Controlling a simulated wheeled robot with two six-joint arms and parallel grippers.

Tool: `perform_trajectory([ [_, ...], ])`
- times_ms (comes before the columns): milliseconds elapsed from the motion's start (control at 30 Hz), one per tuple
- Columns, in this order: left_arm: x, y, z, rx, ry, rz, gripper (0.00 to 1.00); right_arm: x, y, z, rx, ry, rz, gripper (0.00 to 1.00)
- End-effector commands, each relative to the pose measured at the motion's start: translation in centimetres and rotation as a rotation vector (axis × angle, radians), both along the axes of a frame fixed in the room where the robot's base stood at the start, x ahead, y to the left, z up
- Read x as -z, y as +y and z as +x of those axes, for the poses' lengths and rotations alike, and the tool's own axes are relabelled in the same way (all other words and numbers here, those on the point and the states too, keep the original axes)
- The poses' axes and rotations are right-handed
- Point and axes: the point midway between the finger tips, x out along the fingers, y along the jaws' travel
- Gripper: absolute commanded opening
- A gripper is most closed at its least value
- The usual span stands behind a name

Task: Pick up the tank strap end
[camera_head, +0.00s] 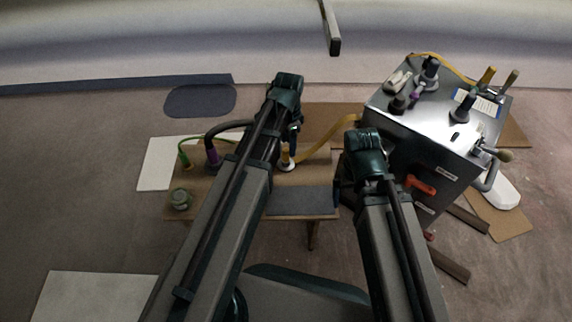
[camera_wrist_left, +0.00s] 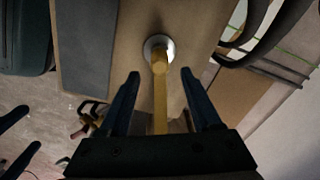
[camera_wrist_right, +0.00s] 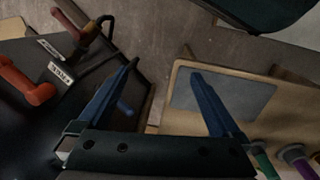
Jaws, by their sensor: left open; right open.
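The tank strap is a yellow band (camera_head: 336,133) running from the grey metal tank (camera_head: 415,112) to the wooden bench (camera_head: 235,178). Its end (camera_head: 286,156) stands at a white round disc on the bench. In the left wrist view the yellow strap end (camera_wrist_left: 159,62) lies at the white disc (camera_wrist_left: 158,43), between the fingertips of my left gripper (camera_wrist_left: 160,73). The left gripper is open; I see no clear contact with the strap. My right gripper (camera_wrist_right: 165,68) is open and empty, over the gap between tank and bench. In the head view its fingers are mostly hidden.
On the bench's left are a green plug (camera_head: 184,160), a purple-collared dark hose (camera_head: 213,157) and a round greenish object (camera_head: 180,199). A grey pad (camera_head: 300,202) lies at the bench's front right.

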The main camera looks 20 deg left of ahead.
Motion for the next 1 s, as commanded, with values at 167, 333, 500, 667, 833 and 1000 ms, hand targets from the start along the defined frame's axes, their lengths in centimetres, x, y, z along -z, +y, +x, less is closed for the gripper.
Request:
perform_trajectory([
  [167,0.1,0.0,0.0,0.000,0.000,0.000,0.65,0.1,0.0,0.0,0.000,0.000,0.000,1.00],
  [333,1.3,0.1,-0.1,0.000,0.000,0.000,0.65,1.3,0.0,0.0,0.002,0.000,0.000,1.00],
  [500,3.4,0.2,-0.1,0.000,0.000,0.000,0.65,3.4,0.0,0.0,0.006,-0.001,0.000,1.00],
  [667,5.2,0.2,-0.1,0.000,0.000,0.000,0.65,5.2,0.0,0.0,0.011,-0.001,0.000,1.00],
  [833,5.3,0.2,-0.1,0.000,0.000,0.000,0.65,5.3,0.0,0.0,0.013,-0.001,0.000,1.00],
  [1000,5.2,0.2,-0.1,0.000,0.000,0.000,0.60,5.2,0.0,0.0,0.013,-0.001,0.000,1.00],
])
